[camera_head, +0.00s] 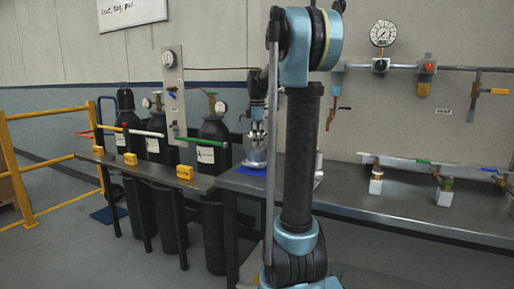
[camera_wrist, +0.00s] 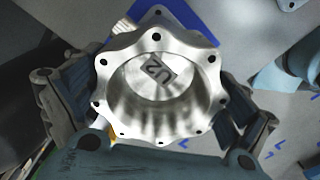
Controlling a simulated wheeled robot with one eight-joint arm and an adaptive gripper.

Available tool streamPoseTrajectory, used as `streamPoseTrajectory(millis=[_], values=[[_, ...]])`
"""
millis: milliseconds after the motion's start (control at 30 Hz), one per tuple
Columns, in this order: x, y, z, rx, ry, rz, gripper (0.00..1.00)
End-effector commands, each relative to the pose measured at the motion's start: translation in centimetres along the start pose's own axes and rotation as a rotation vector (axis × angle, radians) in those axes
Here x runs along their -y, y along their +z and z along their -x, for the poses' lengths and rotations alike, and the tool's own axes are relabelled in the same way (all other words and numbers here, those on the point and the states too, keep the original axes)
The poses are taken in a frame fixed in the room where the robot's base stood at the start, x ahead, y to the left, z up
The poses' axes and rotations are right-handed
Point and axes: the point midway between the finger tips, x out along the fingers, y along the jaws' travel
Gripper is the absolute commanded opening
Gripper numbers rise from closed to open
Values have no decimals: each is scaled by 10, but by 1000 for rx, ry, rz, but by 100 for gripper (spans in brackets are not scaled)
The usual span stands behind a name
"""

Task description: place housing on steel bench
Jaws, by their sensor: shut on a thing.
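A silver machined housing (camera_wrist: 157,88) with a scalloped, holed flange and a "U2" label inside fills the middle of the wrist view. My gripper (camera_wrist: 155,105) is shut on it, with a finger on each side. In the head view my gripper (camera_head: 257,132) points down over the left end of the steel bench (camera_head: 400,208). The housing (camera_head: 256,157) shows small below the fingers, just above or on a blue patch (camera_head: 251,171); I cannot tell whether it touches. My arm hides part of the bench there.
Gas cylinders (camera_head: 213,155) stand behind a dark rail left of the bench. A pipe with valves and a gauge (camera_head: 383,33) runs along the wall. A lower pipe with fittings (camera_head: 445,190) is above the bench's right part. A yellow guardrail (camera_head: 22,170) stands far left.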

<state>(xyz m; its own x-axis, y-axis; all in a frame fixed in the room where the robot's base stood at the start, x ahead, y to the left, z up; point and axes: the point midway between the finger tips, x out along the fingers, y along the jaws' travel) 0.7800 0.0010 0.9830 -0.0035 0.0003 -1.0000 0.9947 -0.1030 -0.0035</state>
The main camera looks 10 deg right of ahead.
Motion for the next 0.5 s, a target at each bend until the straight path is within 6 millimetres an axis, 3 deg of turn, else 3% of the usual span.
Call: streamPoseTrajectory(millis=[200, 500], values=[[0, 0, -20, 0, 0, 0, 28], [0, 0, -21, 0, 0, 0, 28]])
